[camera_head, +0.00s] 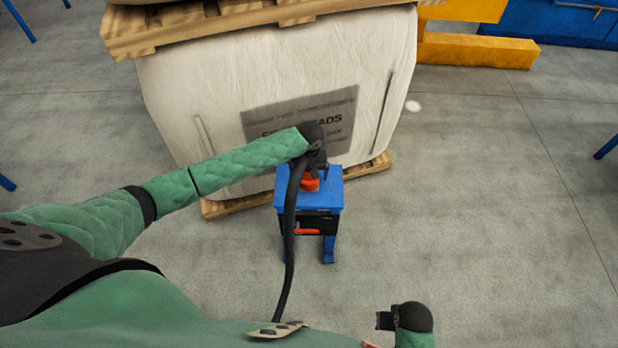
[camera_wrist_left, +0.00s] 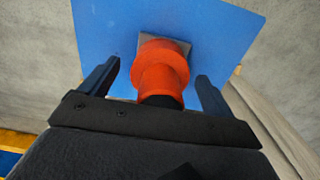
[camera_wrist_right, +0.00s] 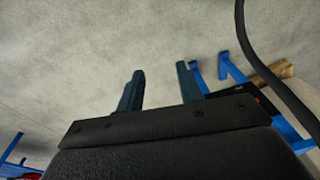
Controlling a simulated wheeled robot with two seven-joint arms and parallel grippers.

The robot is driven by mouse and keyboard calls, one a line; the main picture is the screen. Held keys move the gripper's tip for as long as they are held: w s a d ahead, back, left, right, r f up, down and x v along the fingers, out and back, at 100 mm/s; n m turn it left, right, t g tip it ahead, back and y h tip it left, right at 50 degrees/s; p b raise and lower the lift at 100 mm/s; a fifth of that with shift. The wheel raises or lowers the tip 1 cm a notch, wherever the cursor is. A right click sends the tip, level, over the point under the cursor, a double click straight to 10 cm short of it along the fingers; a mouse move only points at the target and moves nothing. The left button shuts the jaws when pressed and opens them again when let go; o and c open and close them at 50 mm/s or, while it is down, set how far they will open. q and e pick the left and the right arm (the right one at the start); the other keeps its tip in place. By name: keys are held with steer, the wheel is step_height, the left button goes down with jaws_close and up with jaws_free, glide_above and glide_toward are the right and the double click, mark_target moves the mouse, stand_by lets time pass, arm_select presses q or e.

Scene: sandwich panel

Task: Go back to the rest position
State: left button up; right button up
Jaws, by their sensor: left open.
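My left gripper (camera_head: 318,168) is above a small blue stand (camera_head: 331,194) in front of the big wrapped bale. In the left wrist view its two fingers (camera_wrist_left: 155,88) are apart, one on each side of a red-orange round part (camera_wrist_left: 160,72). That part sits on a grey square plate on the stand's blue top; I cannot tell whether the fingers touch it. It also shows under the gripper in the head view (camera_head: 310,183). My right gripper (camera_head: 384,320) is low at the bottom right, over bare floor. In the right wrist view its fingers (camera_wrist_right: 160,88) are apart with nothing between them.
A white wrapped bale (camera_head: 270,75) stands on a wooden pallet (camera_head: 375,165) behind the blue stand, with another pallet (camera_head: 190,25) on top. A yellow frame (camera_head: 475,50) is at the back right. A black hose hangs from my left wrist.

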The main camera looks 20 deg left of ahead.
arm_select(q)
steer(key=shift+r, duration=0.7)
step_height(320, 180, up, 3)
steer(key=shift+r+b, duration=0.2)
steer(key=shift+b, duration=0.2)
steer(key=shift+r, duration=0.6)
arm_select(e)
step_height(320, 180, up, 6)
steer(key=shift+r, duration=0.2)
steer(key=shift+w+a, duration=0.1)
